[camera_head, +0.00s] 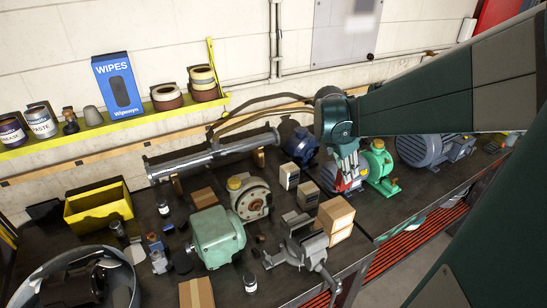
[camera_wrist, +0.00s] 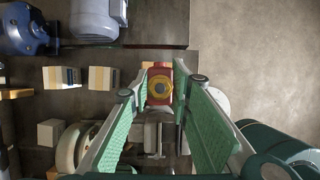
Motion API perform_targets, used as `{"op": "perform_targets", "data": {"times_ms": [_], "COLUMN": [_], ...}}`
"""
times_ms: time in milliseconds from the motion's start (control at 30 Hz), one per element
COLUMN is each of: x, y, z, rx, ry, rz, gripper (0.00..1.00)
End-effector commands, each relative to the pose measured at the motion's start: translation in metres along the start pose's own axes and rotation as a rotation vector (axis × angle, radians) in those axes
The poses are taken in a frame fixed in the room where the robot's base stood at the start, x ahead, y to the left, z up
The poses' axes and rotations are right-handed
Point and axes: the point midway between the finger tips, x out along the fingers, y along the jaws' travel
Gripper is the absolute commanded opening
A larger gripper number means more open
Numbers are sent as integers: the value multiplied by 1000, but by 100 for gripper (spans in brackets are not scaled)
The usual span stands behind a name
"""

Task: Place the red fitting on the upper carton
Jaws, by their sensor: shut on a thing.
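The red fitting (camera_wrist: 153,98), with a yellow hexagonal part facing the camera, sits between the fingers of my gripper (camera_wrist: 161,98) in the wrist view. My gripper is shut on it. In the head view my gripper (camera_head: 348,172) points down over the rear of the bench; red shows at its fingertips, but the fitting's outline is hard to separate from the things behind. The tan upper carton (camera_head: 335,213) rests on a lower carton (camera_head: 341,236) near the bench's front edge. The fingertips appear above and behind the upper carton in the picture, apart from it.
A bench vise (camera_head: 303,243) stands just left of the cartons. Two small boxes (camera_head: 289,175) (camera_head: 308,195) are behind it. A green pump (camera_head: 379,166) and a large blue-grey motor (camera_head: 425,149) stand to the right. A green housing (camera_head: 217,236) stands at front left.

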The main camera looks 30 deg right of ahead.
Motion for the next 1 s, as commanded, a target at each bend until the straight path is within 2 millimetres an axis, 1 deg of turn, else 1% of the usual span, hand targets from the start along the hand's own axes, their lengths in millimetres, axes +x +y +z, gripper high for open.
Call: {"op": "perform_targets", "data": {"times_ms": [367,567,800,1000], "x": [2,17,42,52], "y": [1,1,1,1], "z": [-1,-6,-17,-21], "rx": [0,0,0,0], "ry": [0,0,0,0], "rz": [0,0,0,0], "gripper": [0,0,0,0]}}
